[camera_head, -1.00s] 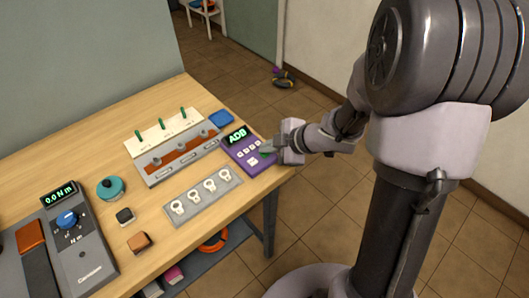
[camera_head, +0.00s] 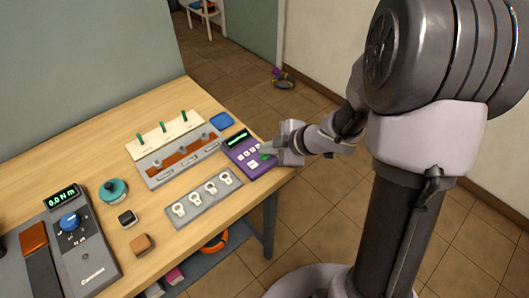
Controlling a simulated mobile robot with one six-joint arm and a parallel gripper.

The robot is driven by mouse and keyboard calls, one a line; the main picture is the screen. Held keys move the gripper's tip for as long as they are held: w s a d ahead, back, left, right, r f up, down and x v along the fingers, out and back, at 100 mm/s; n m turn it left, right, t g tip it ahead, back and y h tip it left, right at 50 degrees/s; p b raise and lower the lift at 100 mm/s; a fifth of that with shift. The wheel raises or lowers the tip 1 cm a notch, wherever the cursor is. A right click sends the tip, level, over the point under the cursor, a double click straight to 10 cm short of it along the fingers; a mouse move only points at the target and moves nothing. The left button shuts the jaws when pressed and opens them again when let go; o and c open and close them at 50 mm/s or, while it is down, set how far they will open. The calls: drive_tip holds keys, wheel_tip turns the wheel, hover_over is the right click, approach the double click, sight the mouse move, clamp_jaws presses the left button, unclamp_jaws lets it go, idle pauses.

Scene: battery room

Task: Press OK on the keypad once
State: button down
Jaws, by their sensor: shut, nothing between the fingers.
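The purple keypad (camera_head: 238,158) lies near the right end of the wooden table. Its dark display (camera_head: 237,139) shows a green line too small to read. Several pale keys sit below it, and a green key (camera_head: 266,156) is at its right side; I cannot read the key labels. My gripper (camera_head: 268,147) is shut and empty, reaching in from the right with its tips over the keypad's right edge, close to the green key. I cannot tell whether the tips touch a key. My gripper hides part of that edge.
A blue block (camera_head: 222,121) lies behind the keypad. A grey plate with several white rings (camera_head: 204,197) is in front, and a panel with green levers (camera_head: 163,129) stands to the left.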

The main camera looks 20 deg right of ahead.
sight(268, 157)
drive_tip(key=shift+r, duration=0.35)
wheel_tip(268, 157, up, 5)
drive_tip(key=p, duration=0.5)
drive_tip(key=shift+p, duration=0.4)
drive_tip(key=shift+f, duration=0.15)
